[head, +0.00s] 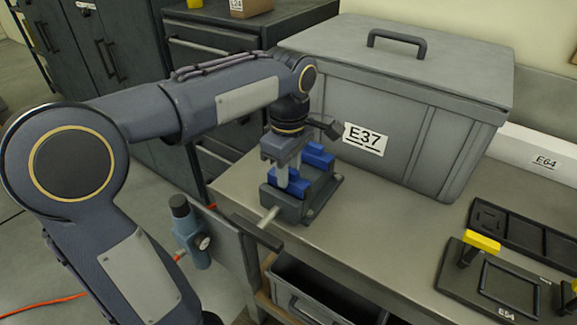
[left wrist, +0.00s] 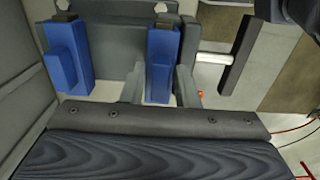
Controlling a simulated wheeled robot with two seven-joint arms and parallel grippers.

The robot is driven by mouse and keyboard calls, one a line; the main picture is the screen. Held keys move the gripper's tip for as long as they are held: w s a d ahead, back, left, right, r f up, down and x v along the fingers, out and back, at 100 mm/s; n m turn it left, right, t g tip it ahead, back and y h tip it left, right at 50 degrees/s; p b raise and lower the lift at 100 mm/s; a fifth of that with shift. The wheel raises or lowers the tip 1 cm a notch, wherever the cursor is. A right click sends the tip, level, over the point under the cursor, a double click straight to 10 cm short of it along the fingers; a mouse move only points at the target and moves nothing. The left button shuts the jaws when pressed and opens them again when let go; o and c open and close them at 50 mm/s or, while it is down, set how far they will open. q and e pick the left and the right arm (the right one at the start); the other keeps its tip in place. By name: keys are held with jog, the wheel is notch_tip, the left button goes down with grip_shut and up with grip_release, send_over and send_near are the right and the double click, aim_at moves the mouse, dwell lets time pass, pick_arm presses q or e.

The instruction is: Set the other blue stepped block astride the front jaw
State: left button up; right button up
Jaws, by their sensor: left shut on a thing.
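A grey vise (head: 312,205) stands on the bench, with its screw handle (head: 257,232) at its front. One blue stepped block (head: 318,155) sits at the rear jaw; it also shows at left in the left wrist view (left wrist: 68,62). The other blue stepped block (head: 290,184) is at the front jaw (head: 280,207), upright, and shows between my fingers in the left wrist view (left wrist: 160,68). My left gripper (head: 286,178) points down from above and is shut on this block. Whether the block rests fully on the jaw is hidden. My right gripper is out of view.
A large lidded grey bin (head: 430,130) labelled E37 stands close behind the vise. Dark trays (head: 530,240) and a yellow-topped piece (head: 481,243) lie at the right. The bench top (head: 380,220) between is clear. An open drawer (head: 320,290) is below the front edge.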

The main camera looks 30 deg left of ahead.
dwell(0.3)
pick_arm(q)
jog(key=o, duration=1)
jog(key=shift+o, duration=0.2)
notch_tip(320, 180, up, 8)
jog(key=shift+f+p, duration=0.1)
jog(key=shift+p, duration=0.45)
